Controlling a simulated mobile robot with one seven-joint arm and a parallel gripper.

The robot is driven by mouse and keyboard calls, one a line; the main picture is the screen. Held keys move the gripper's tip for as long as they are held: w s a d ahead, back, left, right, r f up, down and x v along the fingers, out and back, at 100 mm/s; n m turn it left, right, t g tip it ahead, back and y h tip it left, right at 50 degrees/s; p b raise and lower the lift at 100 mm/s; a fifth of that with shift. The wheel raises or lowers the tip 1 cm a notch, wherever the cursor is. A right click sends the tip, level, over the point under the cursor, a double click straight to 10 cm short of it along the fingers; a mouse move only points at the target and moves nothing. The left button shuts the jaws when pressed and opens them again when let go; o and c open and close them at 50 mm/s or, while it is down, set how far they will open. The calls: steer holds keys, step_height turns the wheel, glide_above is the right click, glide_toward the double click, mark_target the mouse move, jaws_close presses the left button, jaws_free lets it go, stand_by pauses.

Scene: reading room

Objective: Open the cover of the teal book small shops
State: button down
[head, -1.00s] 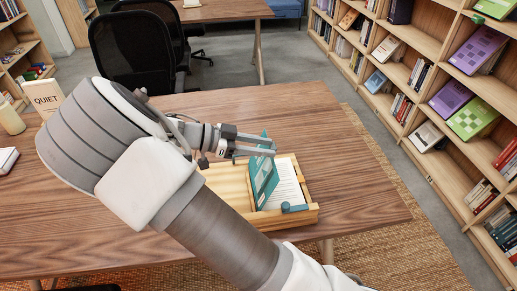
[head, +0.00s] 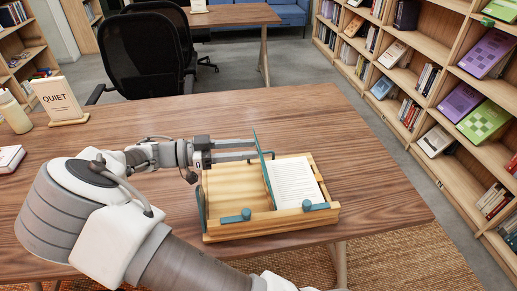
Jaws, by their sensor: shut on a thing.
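The teal book lies in a wooden cradle (head: 272,233) on the table. Its cover (head: 266,171) stands about upright, seen nearly edge-on, with its title not readable. The white printed page (head: 297,184) shows to the right of the cover. My gripper (head: 258,150) reaches in from the left and is shut on the upper part of the cover. The exact contact at the fingertips is small and partly hidden. The left half of the cradle is bare wood.
Two teal knobs sit on the cradle's front ledge, one at the left (head: 236,217) and one at the right (head: 316,206). The table's right side is clear.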

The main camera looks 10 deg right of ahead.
steer(key=shift+h, duration=0.7)
steer(key=a+f+b, duration=0.2)
steer(key=a+f, duration=0.1)
steer(key=shift+a+f, duration=0.15)
steer(key=shift+c, duration=2.4)
jaws_free()
steer(key=shift+r, duration=0.3)
